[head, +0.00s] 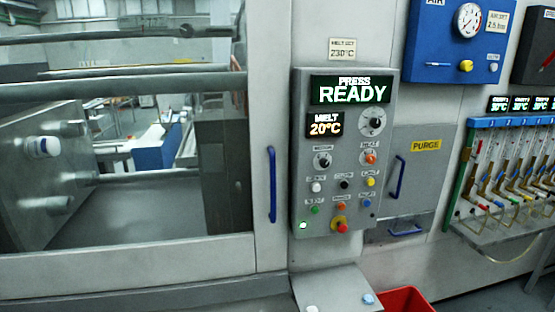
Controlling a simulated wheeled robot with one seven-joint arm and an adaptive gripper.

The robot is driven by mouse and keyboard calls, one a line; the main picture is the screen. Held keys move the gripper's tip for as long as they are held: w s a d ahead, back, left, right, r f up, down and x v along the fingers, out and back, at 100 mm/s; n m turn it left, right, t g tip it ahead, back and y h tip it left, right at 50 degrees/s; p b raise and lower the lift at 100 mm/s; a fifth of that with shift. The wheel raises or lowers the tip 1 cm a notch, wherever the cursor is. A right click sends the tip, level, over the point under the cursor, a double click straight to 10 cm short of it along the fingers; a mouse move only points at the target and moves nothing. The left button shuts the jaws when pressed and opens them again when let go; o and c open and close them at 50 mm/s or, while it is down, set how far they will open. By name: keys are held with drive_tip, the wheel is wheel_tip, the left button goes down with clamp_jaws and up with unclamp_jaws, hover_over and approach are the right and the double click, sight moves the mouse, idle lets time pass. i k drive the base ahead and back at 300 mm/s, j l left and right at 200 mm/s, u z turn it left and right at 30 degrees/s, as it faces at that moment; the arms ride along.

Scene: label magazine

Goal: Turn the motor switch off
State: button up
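The control panel (298,110) is a grey box on the machine front, right of the window, in the head view. A dark rotary knob (323,160) sits at its left, below the MELT display, under a small label that seems to read MOTOR. The way its pointer faces is too small to tell. An orange knob (371,157) sits to its right, under a label like HEAT. A larger dial (371,122) is above that. The upper display (350,90) reads PRESS READY, and the lower display (324,124) reads MELT 20°C. My gripper is not in view.
Blue handles flank the panel, left (272,185) and right (398,177). A grey shelf (330,285) and red bin (408,300) are below.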

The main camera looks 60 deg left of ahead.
sight(324, 163)
drive_tip(key=u, duration=1.9)
